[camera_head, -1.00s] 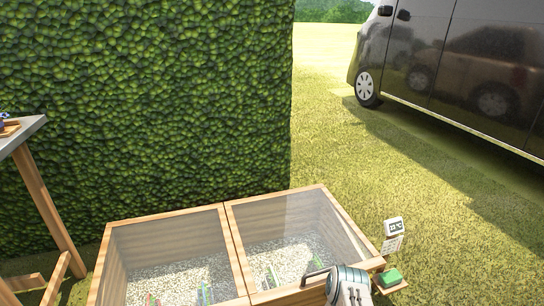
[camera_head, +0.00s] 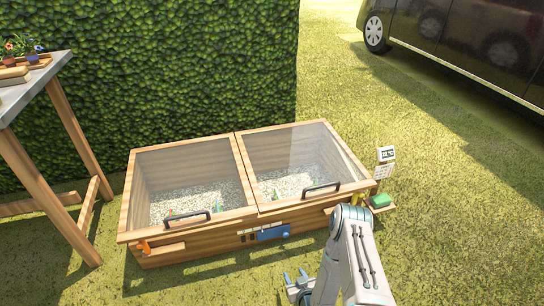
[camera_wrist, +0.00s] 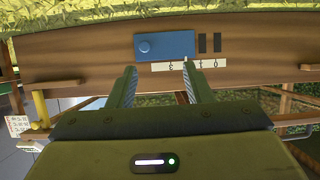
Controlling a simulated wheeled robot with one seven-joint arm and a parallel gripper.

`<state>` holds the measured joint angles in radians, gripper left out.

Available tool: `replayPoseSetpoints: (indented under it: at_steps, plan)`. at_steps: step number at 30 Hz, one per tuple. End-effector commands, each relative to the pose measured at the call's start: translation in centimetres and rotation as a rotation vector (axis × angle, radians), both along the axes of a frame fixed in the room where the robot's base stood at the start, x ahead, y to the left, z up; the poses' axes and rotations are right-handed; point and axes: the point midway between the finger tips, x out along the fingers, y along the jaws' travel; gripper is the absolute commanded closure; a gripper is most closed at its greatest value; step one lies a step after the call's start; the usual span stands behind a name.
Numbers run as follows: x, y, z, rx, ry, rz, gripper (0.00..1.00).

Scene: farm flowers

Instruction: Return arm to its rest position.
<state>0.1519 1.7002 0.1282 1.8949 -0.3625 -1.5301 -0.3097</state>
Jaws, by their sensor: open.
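My gripper (camera_head: 296,282) is at the bottom of the head view, low in front of the wooden cold frame. Its fingers are apart and nothing shows between them. In the wrist view, my gripper (camera_wrist: 160,82) has its two fingers spread before the cold frame's wooden front, which carries a blue panel (camera_wrist: 165,45) with a round knob. My arm is bent, with its elbow near the frame's right front corner in the head view.
The wooden cold frame (camera_head: 205,228) has two clear lids, both down, with dark handles. A table (camera_head: 38,84) stands left, a hedge behind, a van (camera_head: 470,45) far right. Grass at right is clear.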

Motion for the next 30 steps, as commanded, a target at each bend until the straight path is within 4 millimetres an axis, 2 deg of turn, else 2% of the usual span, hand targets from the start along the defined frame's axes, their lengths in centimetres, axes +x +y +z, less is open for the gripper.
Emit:
replayPoseSetpoints:
  at_steps: [1,8,14,17,21,26,30]
  plan:
    - [0.5,-0.1,1.0,-0.005,0.006,0.003,0.54]
    - [2.8,-0.4,4.6,-0.031,0.041,0.022,0.54]
    - [5.4,-1.0,9.5,-0.063,0.086,0.033,0.54]
    - [7.0,-1.5,13.4,-0.088,0.119,0.040,0.54]
    - [9.2,-2.2,20.0,-0.128,0.178,0.040,0.54]
    - [10.5,-3.1,27.6,-0.167,0.248,0.028,0.54]
    - [10.9,-4.0,34.5,-0.197,0.308,0.009,0.54]
